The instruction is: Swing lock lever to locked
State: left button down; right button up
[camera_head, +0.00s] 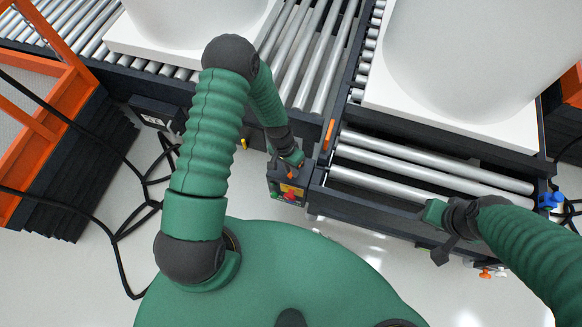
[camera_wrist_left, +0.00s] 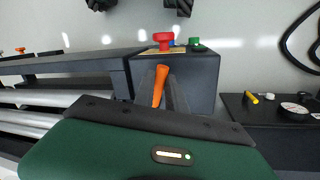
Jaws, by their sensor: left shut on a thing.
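The orange lock lever (camera_wrist_left: 159,86) stands up beside the dark control box in the left wrist view, leaning slightly. My left gripper (camera_wrist_left: 166,98) is shut on it, with grey fingers around its lower part. In the head view my left gripper (camera_head: 292,163) reaches down to the dark box, with a bit of the orange lever (camera_head: 292,173) showing there. The fingers hide much of the lever's lower end. My right gripper (camera_head: 436,214) is at the front edge of the right conveyor, away from the lever; its jaws are unclear.
The control box (camera_wrist_left: 198,75) carries a red button (camera_wrist_left: 163,39) and a green button (camera_wrist_left: 194,42). White tanks (camera_head: 470,60) stand on roller conveyors behind. An orange-framed stair (camera_head: 45,130) and loose black cables (camera_head: 115,238) are on the left.

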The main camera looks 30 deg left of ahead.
pick_arm(q)
jog(key=shift+w, duration=0.25)
jog(key=c, duration=1.6)
grip_release()
jog(key=shift+o, duration=1.2)
jog(key=shift+s, duration=0.1)
jog(key=a+r+p, duration=0.3)
jog(key=r+p, duration=0.1)
jog(key=r, duration=1.2)
jog(key=shift+w+a+r, duration=0.15)
jog(key=shift+w+r, duration=0.05)
